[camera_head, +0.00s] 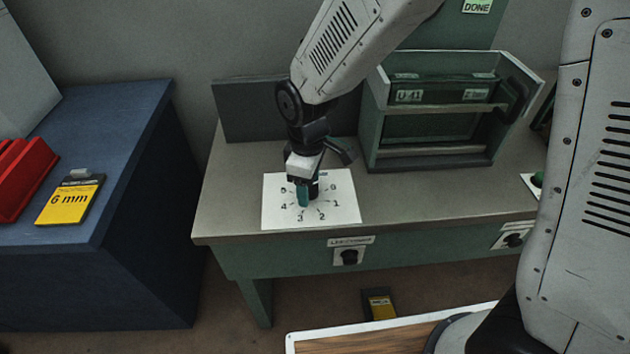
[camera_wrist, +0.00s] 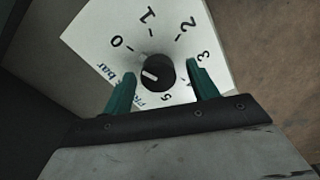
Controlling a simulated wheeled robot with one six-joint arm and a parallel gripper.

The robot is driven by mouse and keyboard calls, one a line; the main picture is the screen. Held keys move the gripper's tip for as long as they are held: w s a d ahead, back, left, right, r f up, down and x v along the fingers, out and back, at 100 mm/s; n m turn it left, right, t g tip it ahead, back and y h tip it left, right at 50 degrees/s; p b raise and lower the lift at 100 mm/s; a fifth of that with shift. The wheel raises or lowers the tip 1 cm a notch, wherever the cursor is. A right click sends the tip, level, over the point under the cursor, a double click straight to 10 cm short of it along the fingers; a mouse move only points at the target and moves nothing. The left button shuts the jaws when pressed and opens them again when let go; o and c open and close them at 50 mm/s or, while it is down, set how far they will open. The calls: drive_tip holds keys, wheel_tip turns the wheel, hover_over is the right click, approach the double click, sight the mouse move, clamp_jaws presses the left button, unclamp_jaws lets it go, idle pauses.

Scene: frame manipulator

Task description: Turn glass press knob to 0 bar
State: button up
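A black round knob (camera_wrist: 160,73) stands on a white dial plate (camera_head: 340,209) printed with numbers and the word "bar". In the wrist view the 0 (camera_wrist: 117,44) is at the knob's upper left, and 1, 2 and 3 run on clockwise. A short white mark sits on the left part of the knob, pointing roughly left, a little below the direction of the 0. My gripper (camera_wrist: 160,69) is over the plate, with one teal finger on each side of the knob. Gaps show between fingers and knob. In the head view, my gripper (camera_head: 306,192) partly hides the knob.
A green glass press frame (camera_head: 430,160) stands behind right on the grey worktop (camera_head: 235,205). Two small black knobs are on the bench front (camera_head: 290,262). A blue cabinet (camera_head: 150,140) with a red bin and a yellow "6 mm" box stands left.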

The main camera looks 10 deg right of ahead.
drive_tip(key=shift+r, duration=0.1)
wheel_tip(320, 180, up, 8)
drive_tip(key=shift+f, duration=0.15)
idle(0.6)
drive_tip(key=s+d+r+m, duration=0.6)
drive_tip(key=s+d, duration=0.3)
drive_tip(key=d, duration=0.2)
drive_tip(key=s+d+r+m+t, duration=0.1)
drive_tip(key=s+d+r+m, duration=0.5)
drive_tip(key=s+d, duration=0.4)
drive_tip(key=shift+s+d+m, duration=0.2)
drive_tip(key=shift+d+m, duration=0.35)
drive_tip(key=shift+m, duration=0.05)
